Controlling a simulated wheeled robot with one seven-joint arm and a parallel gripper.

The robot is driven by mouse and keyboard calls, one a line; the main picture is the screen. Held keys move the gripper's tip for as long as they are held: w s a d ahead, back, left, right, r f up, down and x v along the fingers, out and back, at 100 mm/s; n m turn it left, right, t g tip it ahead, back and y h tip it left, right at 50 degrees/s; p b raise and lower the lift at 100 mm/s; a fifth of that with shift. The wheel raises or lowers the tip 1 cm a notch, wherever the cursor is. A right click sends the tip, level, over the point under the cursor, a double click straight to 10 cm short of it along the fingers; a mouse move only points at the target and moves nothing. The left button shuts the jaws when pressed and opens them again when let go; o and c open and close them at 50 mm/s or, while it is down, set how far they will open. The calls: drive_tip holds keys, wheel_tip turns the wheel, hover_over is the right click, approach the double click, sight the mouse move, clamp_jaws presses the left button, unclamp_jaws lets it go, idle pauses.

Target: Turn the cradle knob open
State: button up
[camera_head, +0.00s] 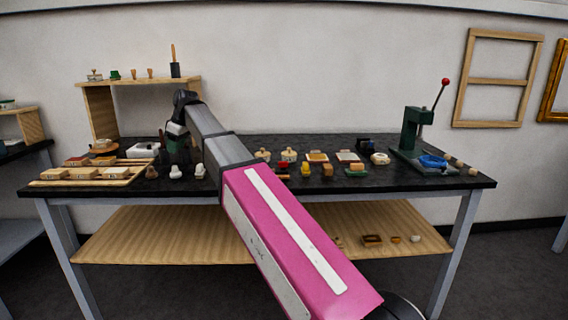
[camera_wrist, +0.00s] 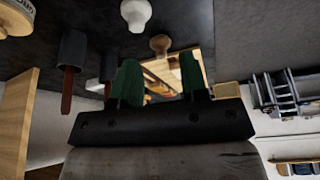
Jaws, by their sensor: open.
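My gripper (camera_wrist: 159,66) shows in the wrist view with its two green-padded fingers apart and nothing held between them. In the head view my gripper (camera_head: 174,147) is over the left rear of the black bench, partly hidden by my own arm. No part is clearly recognisable as the cradle knob. A grey metal fitting (camera_wrist: 285,95) stands to the right of the fingers in the wrist view, apart from them; I cannot tell if it is the cradle. A low white box (camera_head: 143,150) lies just left of my gripper in the head view.
Brown (camera_head: 151,172) and white (camera_head: 175,172) knobbed tools stand in front of my gripper. A wooden rack (camera_head: 45,183) with blocks lies at left. A wooden shelf (camera_head: 140,82) rises behind. A green press (camera_head: 412,135) and several small items occupy the right of the bench (camera_head: 330,191).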

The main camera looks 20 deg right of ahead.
drive_tip(key=d+n, duration=0.1)
drive_tip(key=d, duration=2.4)
drive_tip(key=n, duration=0.2)
approach(283, 165)
drive_tip(key=shift+g, duration=0.4)
drive_tip(key=x, duration=0.2)
drive_tip(key=w+x, duration=0.1)
drive_tip(key=x, duration=0.5)
drive_tip(key=shift+w+f, duration=0.15)
drive_tip(key=shift+w, duration=0.05)
clamp_jaws()
